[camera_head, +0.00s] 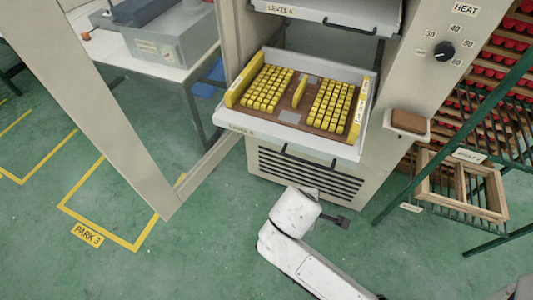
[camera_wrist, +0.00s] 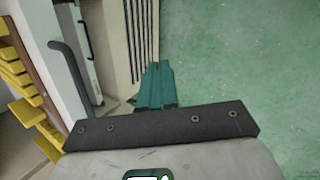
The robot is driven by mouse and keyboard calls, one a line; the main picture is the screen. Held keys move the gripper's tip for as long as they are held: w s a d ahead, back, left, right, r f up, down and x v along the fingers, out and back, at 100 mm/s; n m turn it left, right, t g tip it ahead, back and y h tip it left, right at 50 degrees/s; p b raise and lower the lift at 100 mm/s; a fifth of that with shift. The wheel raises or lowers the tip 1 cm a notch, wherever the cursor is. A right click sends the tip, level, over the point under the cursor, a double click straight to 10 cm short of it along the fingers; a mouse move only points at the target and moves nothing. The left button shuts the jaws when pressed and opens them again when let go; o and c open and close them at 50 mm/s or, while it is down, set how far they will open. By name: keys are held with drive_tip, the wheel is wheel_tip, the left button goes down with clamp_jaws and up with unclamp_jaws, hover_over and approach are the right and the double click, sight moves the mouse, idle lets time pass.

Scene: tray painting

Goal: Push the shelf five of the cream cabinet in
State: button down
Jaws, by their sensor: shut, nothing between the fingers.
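The cream cabinet (camera_head: 398,92) stands with its door open at the left. Its lower visible shelf (camera_head: 345,151) is pulled out, carrying yellow blocks in a brown wooden tray (camera_head: 287,116); its small label is hard to read. A dark bar handle (camera_head: 305,163) runs along its front, and a dark handle also shows in the wrist view (camera_wrist: 68,75). My gripper (camera_head: 342,222) is below and in front of the shelf, apart from it. In the wrist view its teal fingers (camera_wrist: 156,85) are together and empty, with the shelf to their left.
Above is another shelf marked LEVEL 6 (camera_head: 330,14). The open door (camera_head: 95,95) stands left. A heat knob (camera_head: 444,51) and small ledge (camera_head: 407,124) are on the right. A green rack (camera_head: 455,135) with wooden frames stands further right. Green floor (camera_head: 180,255) in front is clear.

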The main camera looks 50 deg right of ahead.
drive_tip(key=w+f+n+h+b, duration=0.1)
drive_tip(key=w+n+h+b, duration=0.1)
drive_tip(key=w+n+h, duration=0.1)
drive_tip(key=n+t+h+b, duration=0.6)
drive_tip(key=n+h+b, duration=0.15)
drive_tip(key=n, duration=0.55)
approach(278, 140)
drive_tip(key=shift+h, duration=0.25)
drive_tip(key=p+x, duration=0.1)
drive_tip(key=x, duration=0.6)
drive_tip(key=shift+w+f, duration=0.1)
drive_tip(key=shift+w+d, duration=0.1)
drive_tip(key=shift+d, duration=0.3)
drive_tip(key=b+x, duration=0.3)
drive_tip(key=x, duration=0.7)
drive_tip(key=b+x, duration=0.4)
drive_tip(key=x, duration=0.7)
drive_tip(key=f+b+x, duration=0.1)
drive_tip(key=b+x, duration=0.3)
drive_tip(key=x, duration=0.6)
drive_tip(key=shift+s+d, duration=0.2)
drive_tip(key=shift+d, duration=0.35)
drive_tip(key=shift+w+d+b, duration=0.1)
drive_tip(key=shift+d+b, duration=0.1)
drive_tip(key=shift+b, duration=0.1)
drive_tip(key=shift+w+r, duration=0.15)
drive_tip(key=shift+r, duration=0.15)
